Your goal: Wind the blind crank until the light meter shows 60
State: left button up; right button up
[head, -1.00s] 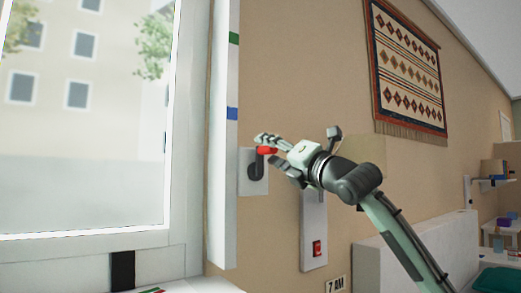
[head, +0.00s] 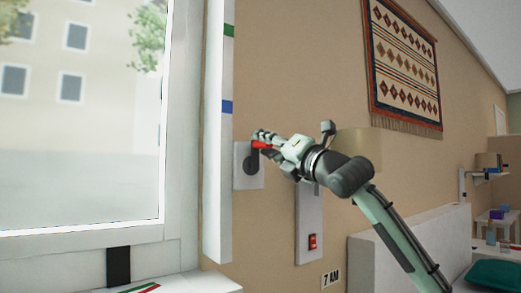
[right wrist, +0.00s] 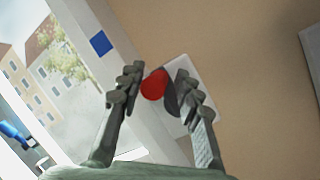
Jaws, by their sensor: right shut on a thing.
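The blind crank has a dark arm (head: 253,161) on a pale wall plate (head: 242,178) just right of the window, and a red handle (head: 260,146). My right gripper (head: 264,142) is shut on the red handle. In the right wrist view the round red end of the handle (right wrist: 154,85) sits between the two dark fingers of the gripper (right wrist: 160,76), with the dark crank arm behind it. I cannot make out a light meter reading in either view. My left gripper is not in view.
The window frame (head: 181,150) has a white edge strip with green and blue bands. A white panel with a red switch (head: 313,241) hangs below my right arm.

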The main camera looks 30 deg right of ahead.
jog(key=shift+o, duration=0.2)
jog(key=shift+a, duration=0.1)
jog(key=shift+d+f, duration=0.2)
jog(key=shift+d, duration=0.7)
jog(key=shift+c, duration=0.6)
jog(key=shift+w+d+f+b, duration=0.2)
jog(key=shift+d+f+b, duration=0.35)
jog(key=shift+d, duration=0.45)
jog(key=shift+f, duration=0.15)
